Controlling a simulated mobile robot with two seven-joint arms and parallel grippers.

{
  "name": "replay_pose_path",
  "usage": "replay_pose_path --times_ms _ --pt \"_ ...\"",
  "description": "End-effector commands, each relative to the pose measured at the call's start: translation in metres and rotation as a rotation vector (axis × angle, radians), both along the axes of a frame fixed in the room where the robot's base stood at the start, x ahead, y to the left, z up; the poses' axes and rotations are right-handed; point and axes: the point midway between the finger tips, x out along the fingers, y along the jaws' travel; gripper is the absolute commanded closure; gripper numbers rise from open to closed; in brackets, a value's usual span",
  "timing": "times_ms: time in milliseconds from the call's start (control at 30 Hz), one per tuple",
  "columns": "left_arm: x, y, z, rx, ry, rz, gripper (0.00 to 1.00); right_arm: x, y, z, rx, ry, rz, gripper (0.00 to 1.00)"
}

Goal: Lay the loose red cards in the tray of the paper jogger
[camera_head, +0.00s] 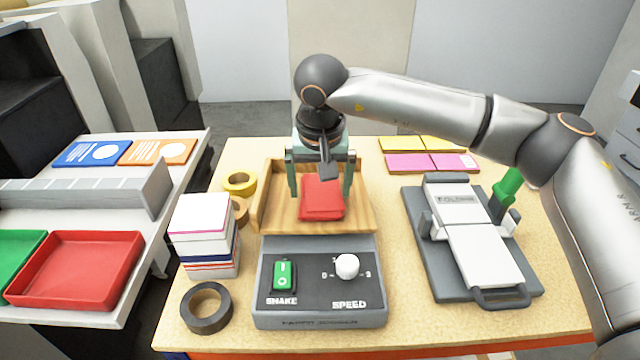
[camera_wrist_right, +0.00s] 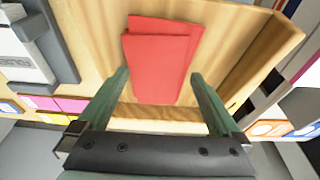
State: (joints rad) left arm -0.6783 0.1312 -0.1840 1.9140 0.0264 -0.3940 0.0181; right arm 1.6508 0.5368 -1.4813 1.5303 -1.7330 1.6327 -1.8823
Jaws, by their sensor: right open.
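The red cards (camera_head: 321,199) lie in the wooden tray (camera_head: 361,212) of the paper jogger (camera_head: 319,282). In the right wrist view the red cards (camera_wrist_right: 160,62) show as an uneven, overlapping stack on the wooden tray floor (camera_wrist_right: 215,50). My right gripper (camera_head: 320,194) is over the tray with its fingers on either side of the cards. In the right wrist view my right gripper (camera_wrist_right: 164,82) is open, with gaps between its fingers and the cards. My left gripper is not in view.
A stack of cards (camera_head: 204,235) and tape rolls (camera_head: 207,307) are left of the jogger. A grey creasing device (camera_head: 470,240) with a green handle stands right. Pink and yellow cards (camera_head: 405,162) lie behind. A red bin (camera_head: 78,270) sits on the left table.

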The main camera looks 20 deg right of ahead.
Motion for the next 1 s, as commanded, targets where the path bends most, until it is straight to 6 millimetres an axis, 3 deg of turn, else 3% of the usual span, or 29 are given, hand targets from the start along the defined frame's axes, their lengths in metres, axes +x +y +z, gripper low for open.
replay_pose_path --times_ms 233,700,1000 --pt "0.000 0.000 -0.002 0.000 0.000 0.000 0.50 -0.004 0.002 0.019 0.001 -0.003 0.000 0.00" --pt "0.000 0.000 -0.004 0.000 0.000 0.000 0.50 -0.025 0.008 0.109 0.001 -0.003 0.000 0.00" --pt "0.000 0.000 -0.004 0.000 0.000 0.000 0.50 -0.028 0.008 0.122 0.000 0.000 0.000 0.00"
